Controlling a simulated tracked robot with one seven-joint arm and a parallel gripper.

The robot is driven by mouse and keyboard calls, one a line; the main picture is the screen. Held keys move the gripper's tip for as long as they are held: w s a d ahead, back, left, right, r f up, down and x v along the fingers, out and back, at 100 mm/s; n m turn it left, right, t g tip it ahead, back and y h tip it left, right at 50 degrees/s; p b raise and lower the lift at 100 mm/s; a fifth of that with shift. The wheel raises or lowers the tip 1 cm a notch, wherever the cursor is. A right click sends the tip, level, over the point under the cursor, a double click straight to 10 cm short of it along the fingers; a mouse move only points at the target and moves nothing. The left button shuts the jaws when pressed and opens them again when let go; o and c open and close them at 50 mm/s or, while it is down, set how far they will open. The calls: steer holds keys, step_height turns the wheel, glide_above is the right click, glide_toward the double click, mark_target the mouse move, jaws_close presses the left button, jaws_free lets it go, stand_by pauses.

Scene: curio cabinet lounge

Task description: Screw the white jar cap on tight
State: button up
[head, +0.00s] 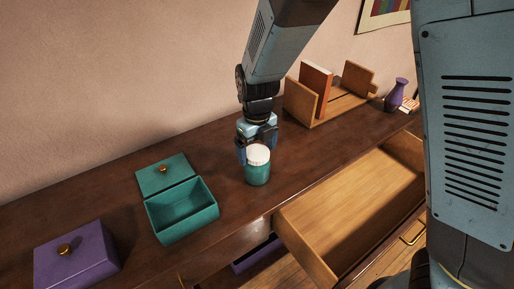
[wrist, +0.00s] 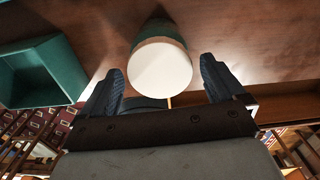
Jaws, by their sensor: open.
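The white jar cap (head: 258,154) sits on top of a teal jar (head: 257,174), which stands upright on the dark wooden cabinet top. In the wrist view the cap (wrist: 160,67) shows as a white disc, with a little of the teal jar (wrist: 158,32) behind it. My gripper (head: 256,146) is at the jar, close behind the cap in the head view. In the wrist view its two dark padded fingers (wrist: 162,82) are apart, one to each side of the cap, with gaps between. How far the cap is threaded cannot be seen.
A drawer (head: 355,205) is pulled out at the front right. A book rack (head: 329,93) and purple vase (head: 396,95) stand behind right.

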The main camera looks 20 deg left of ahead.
steer(key=n, duration=2.6)
steer(key=shift+n, duration=1)
stand_by(0.3)
